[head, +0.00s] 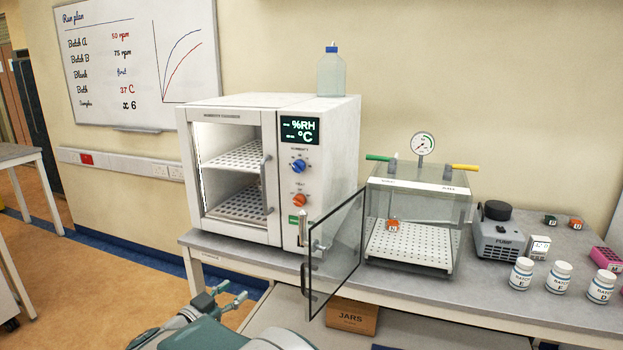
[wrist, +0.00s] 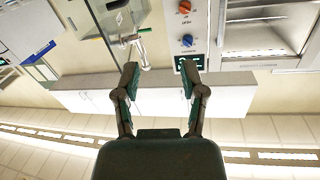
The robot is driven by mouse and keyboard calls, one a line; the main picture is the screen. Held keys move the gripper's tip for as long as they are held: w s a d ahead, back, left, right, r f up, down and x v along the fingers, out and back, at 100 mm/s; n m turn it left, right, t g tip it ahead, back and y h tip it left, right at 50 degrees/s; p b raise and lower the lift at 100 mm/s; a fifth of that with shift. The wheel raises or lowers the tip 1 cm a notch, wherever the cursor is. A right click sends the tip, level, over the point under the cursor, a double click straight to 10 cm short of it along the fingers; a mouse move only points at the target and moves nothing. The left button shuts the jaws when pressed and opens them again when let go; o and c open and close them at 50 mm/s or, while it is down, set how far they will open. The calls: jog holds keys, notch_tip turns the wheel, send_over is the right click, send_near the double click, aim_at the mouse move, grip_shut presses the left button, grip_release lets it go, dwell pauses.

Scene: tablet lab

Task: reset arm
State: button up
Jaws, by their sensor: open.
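My gripper (head: 238,290) is low in the head view, in front of the bench and below the white humidity chamber (head: 232,102). In the wrist view my gripper (wrist: 159,72) has its two dark green fingers apart, with nothing between them. The wrist picture is upside down and shows the chamber's blue knob (wrist: 187,40) and orange knob (wrist: 184,7) beyond the fingers. My folded arm (head: 205,330) shows at the bottom of the head view.
A clear desiccator box (head: 417,205) has its glass door (head: 336,255) swung open over the bench front, with an orange-labelled item (head: 393,225) inside. A bottle (head: 331,74) stands on the chamber.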

jog(key=w+d+r+n+t+y, duration=0.2)
jog(key=w+d+r+y, duration=0.15)
jog(key=r+y, duration=0.35)
jog(key=s+d+r+n+g+y, duration=0.1)
jog(key=s+d+r+n+y, duration=0.3)
jog(key=d+r, duration=0.3)
jog(key=s+d+f+g, duration=0.3)
jog(key=s+d, duration=0.4)
jog(key=s, duration=0.2)
jog(key=s+d+f+n+g+h, duration=0.1)
jog(key=s+d+f+g, duration=0.3)
jog(key=s+d, duration=0.3)
jog(key=s+d+f+g+h, duration=0.1)
jog(key=s+d+f+g, duration=0.2)
jog(key=s+d, duration=0.4)
jog(key=s+f, duration=0.1)
jog(key=s, duration=0.4)
jog(key=shift+s+n, duration=0.3)
jog(key=shift+s, duration=0.05)
